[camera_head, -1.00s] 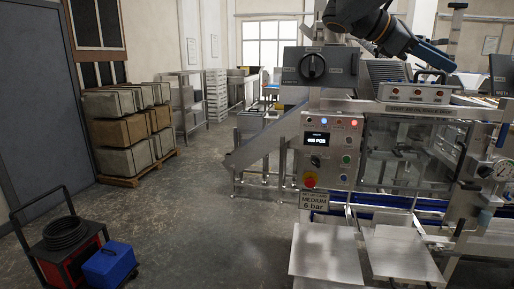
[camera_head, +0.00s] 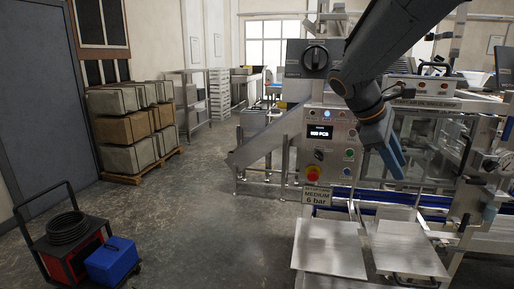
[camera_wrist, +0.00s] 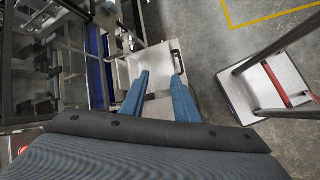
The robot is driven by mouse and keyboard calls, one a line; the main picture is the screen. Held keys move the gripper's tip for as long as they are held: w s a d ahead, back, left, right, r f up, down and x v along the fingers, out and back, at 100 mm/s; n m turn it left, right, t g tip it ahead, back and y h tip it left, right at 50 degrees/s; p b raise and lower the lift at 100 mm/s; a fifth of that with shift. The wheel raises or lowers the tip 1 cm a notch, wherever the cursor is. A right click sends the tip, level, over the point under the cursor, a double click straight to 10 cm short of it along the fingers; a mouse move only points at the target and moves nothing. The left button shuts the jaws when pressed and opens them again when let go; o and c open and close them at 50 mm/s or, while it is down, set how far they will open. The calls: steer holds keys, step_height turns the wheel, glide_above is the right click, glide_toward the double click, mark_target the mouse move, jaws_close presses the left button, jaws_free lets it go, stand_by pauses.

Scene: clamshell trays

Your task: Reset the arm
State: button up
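My gripper (camera_head: 397,160) hangs in front of the packing machine (camera_head: 330,125), pointing down, its blue fingers above the steel shelves. In the wrist view my gripper (camera_wrist: 158,85) shows two blue fingers standing apart with a gap between them. Nothing is held in the gap; a pale steel plate shows beyond it. My arm reaches down from the upper right of the head view and covers part of the machine's control panel and clear guard.
Two steel shelves (camera_head: 330,248) (camera_head: 405,250) stick out at the machine's front. A cart with a blue box (camera_head: 112,262) stands at lower left. Stacked crates (camera_head: 128,128) stand by the left wall. The grey floor between is clear. A trolley (camera_wrist: 272,85) shows in the wrist view.

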steer(key=s+a+f+m+y+b, duration=0.1)
steer(key=s+a+f+m+y, duration=0.1)
steer(key=f, duration=0.6)
steer(key=s+a+f+m+y+b, duration=0.1)
steer(key=s+a+f+m+y, duration=0.1)
steer(key=s+a+f+m, duration=0.2)
steer(key=s+a+f+m+y+b, duration=0.1)
steer(key=s+a+f+m+y, duration=0.2)
steer(key=s+a+f, duration=0.5)
step_height(320, 180, down, 4)
steer(key=shift+a+f+m+t, duration=0.1)
steer(key=shift+a+m+t, duration=0.25)
steer(key=shift+m, duration=0.25)
